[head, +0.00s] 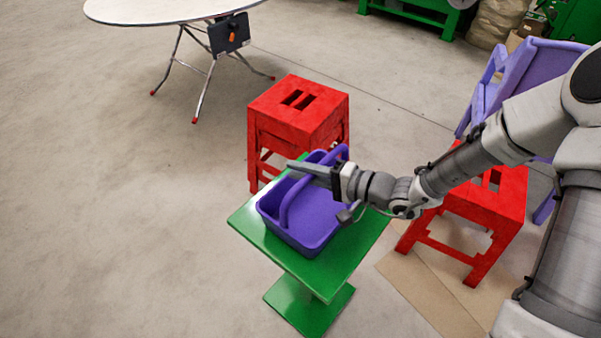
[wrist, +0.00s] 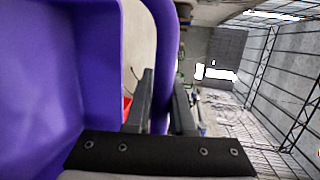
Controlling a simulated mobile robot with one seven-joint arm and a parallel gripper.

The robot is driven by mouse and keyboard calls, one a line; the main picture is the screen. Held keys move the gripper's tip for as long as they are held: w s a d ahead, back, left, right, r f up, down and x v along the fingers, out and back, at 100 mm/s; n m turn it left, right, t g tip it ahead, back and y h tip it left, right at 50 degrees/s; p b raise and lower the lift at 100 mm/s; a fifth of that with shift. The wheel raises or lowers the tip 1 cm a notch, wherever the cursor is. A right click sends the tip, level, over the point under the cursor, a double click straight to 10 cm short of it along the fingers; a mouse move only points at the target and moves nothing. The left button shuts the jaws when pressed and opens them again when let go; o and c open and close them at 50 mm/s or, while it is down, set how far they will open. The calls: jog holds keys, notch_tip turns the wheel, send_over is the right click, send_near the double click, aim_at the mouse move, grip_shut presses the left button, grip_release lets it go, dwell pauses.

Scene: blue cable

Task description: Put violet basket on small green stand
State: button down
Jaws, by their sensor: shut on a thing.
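The violet basket (head: 309,222) sits upright on, or just above, the green top of the small green stand (head: 253,228) in the head view; a small gap under it cannot be told. My gripper (head: 306,171) reaches in from the right at the height of the basket's arched handle. In the wrist view, my gripper (wrist: 160,103) has its two dark fingers on either side of the violet handle and is shut on it. The basket's wall (wrist: 98,60) fills the left of that view. My gripper hides part of the handle in the head view.
A red stool (head: 297,108) stands just behind the stand. Another red stool (head: 490,205) is to the right, under my arm, with a violet chair (head: 525,75) behind it. A round white table (head: 150,10) is at the back left. The floor at left is clear.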

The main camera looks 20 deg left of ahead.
jog(key=shift+f, duration=0.1)
jog(key=c, duration=0.8)
grip_release()
jog(key=shift+o, duration=0.2)
jog(key=p+v, duration=0.2)
jog(key=v, duration=1)
jog(key=shift+s+r, duration=0.1)
jog(key=shift+r, duration=0.2)
